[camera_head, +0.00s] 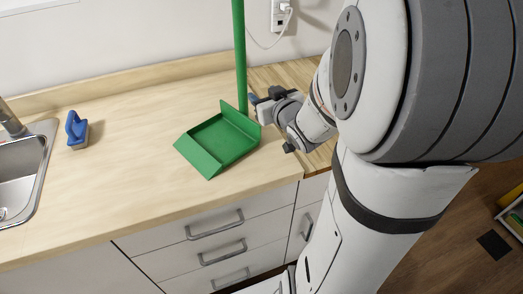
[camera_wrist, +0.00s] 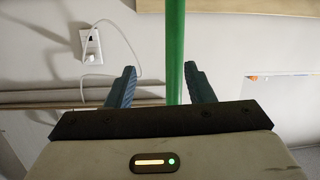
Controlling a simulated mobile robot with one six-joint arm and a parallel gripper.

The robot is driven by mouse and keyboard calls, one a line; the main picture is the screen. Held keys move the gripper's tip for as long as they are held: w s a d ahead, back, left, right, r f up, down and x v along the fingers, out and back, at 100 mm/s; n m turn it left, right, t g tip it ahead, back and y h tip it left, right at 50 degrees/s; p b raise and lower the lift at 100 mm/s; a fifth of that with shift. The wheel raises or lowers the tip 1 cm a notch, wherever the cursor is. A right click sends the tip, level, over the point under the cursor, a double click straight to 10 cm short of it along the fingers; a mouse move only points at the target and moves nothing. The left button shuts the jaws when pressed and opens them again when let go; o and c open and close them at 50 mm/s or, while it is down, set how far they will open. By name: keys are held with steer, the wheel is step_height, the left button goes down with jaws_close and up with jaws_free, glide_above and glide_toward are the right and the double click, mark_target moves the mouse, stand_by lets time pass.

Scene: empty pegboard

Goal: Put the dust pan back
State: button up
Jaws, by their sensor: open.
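The green dust pan (camera_head: 219,141) stands on the wooden counter, its scoop flat on the top and its long handle (camera_head: 239,50) rising upright out of the head view. My gripper (camera_head: 253,104) is at the right of the handle, close to its lower part. In the wrist view my gripper (camera_wrist: 159,85) is open, with one blue-grey finger on each side of the picture's middle. The green handle (camera_wrist: 175,55) shows between the fingers, nearer the right one. I cannot tell how deep it lies between them.
A sink (camera_head: 24,176) is at the left of the counter (camera_head: 110,185), with a blue-handled brush (camera_head: 76,130) beside it. A wall outlet (camera_head: 281,14) with a white cord is behind. Drawers (camera_head: 215,240) are below the front edge. The counter between brush and dust pan is clear.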

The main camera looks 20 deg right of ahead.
steer(key=s+a+f+g, duration=0.1)
steer(key=s+a+g, duration=0.2)
steer(key=s, duration=0.4)
steer(key=s+a+f+g, duration=0.1)
steer(key=s+a+g, duration=0.2)
steer(key=s+g, duration=0.2)
steer(key=s+a+f+m+g, duration=0.1)
steer(key=s+a+g, duration=0.2)
steer(key=s, duration=0.6)
steer(key=shift+f+g+h, duration=0.25)
steer(key=shift+g+h, duration=0.15)
steer(key=shift+g, duration=0.5)
steer(key=shift+a, duration=0.1)
